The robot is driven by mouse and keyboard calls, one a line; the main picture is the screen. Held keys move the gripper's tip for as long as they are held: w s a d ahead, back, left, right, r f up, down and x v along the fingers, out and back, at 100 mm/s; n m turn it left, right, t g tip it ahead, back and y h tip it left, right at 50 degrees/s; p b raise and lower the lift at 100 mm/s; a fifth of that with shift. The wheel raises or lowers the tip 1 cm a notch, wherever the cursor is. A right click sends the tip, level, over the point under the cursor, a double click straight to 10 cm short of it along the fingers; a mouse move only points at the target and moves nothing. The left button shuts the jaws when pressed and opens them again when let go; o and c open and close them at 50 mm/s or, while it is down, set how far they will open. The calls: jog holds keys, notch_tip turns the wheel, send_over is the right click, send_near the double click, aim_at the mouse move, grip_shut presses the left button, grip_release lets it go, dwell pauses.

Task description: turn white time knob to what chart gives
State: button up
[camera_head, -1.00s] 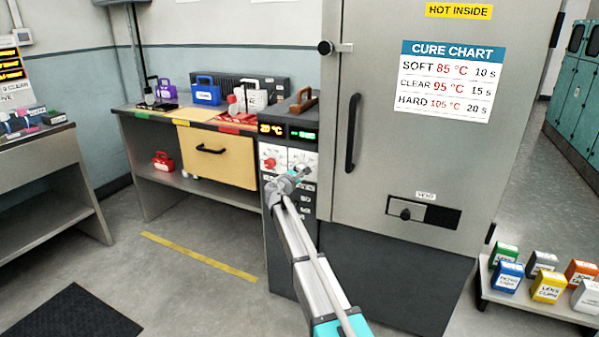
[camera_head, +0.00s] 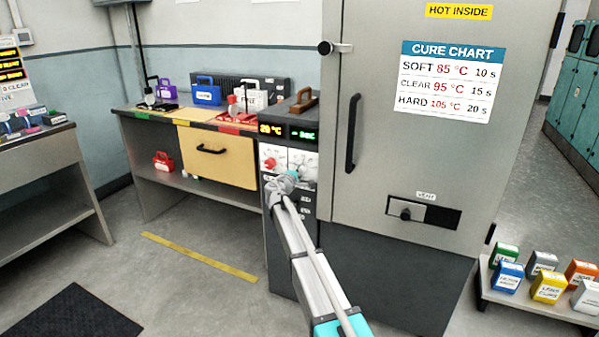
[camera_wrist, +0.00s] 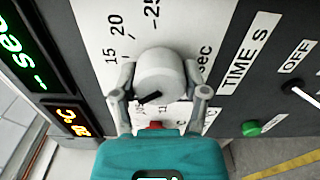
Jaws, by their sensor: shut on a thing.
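In the wrist view the white time knob (camera_wrist: 158,72) sits on a white dial plate. Its black pointer mark faces the lower left of the picture, and numbers 15, 20 and 25 show above it. My gripper (camera_wrist: 162,82) is shut on the knob, one finger on each side. In the head view my gripper (camera_head: 288,182) is at the oven's control panel and mostly hides the knob. The cure chart (camera_head: 446,82) on the oven door reads SOFT 85 °C 10 s, CLEAR 95 °C 15 s, HARD 105 °C 20 s.
A red knob (camera_head: 269,163) is left of my gripper. An orange display (camera_head: 271,129) reads about 20 °C; a green display (camera_head: 304,134) shows a dash and "sec". A green button (camera_wrist: 251,128) and an OFF switch (camera_wrist: 298,88) are nearby. The oven door handle (camera_head: 353,133) stands to the right.

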dwell(0.4)
jog(key=o, duration=1.1)
jog(key=shift+o, duration=0.2)
jog(key=shift+s, duration=0.1)
jog(key=v, duration=1.1)
jog(key=shift+s+a, duration=0.2)
jog(key=shift+s, duration=0.15)
